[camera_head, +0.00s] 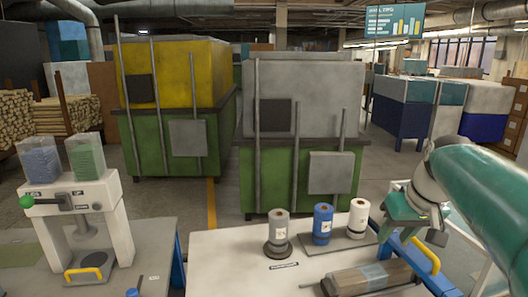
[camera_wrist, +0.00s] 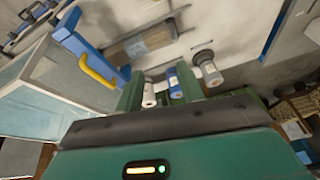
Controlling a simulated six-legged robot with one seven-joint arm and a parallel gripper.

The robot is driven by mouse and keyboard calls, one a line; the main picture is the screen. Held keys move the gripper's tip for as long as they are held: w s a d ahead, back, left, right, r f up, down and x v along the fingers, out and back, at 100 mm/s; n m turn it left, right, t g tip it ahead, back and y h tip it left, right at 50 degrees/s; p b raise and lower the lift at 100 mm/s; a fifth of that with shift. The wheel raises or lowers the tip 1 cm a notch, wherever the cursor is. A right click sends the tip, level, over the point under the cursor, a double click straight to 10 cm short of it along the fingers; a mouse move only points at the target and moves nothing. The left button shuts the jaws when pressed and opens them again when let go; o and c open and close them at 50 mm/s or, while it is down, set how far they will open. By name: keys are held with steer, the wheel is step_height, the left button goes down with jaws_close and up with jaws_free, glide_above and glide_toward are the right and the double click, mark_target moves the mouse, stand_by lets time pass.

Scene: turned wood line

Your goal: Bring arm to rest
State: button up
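My arm reaches in from the right edge of the head view, teal with a pale wrist. My gripper (camera_head: 408,218) is above the right side of the light worktable (camera_head: 225,262), near the white roll (camera_head: 357,217). In the wrist view my gripper (camera_wrist: 160,92) shows two green fingers standing apart. The white roll (camera_wrist: 149,96) and the blue roll (camera_wrist: 174,84) show beyond the gap, and nothing is seen held. In the head view the blue roll (camera_head: 322,224) and a grey roll (camera_head: 278,229) on a round dark base stand upright on the table.
A wrapped wood bundle (camera_head: 368,277) lies at the table front. A yellow handle (camera_head: 426,256) on a blue part is close below my gripper. A press with a green knob (camera_head: 84,215) stands left. Green-based machines (camera_head: 300,170) stand behind, with an aisle between.

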steer(key=s+a+f, duration=0.4)
steer(key=s+a, duration=0.2)
steer(key=s, duration=0.2)
steer(key=s+a+f+t+h, duration=0.1)
steer(key=s+a+f, duration=0.4)
steer(key=s, duration=0.3)
steer(key=shift+a+f+t, duration=0.3)
steer(key=shift+a, duration=0.25)
steer(key=shift+s, duration=0.1)
stand_by(0.7)
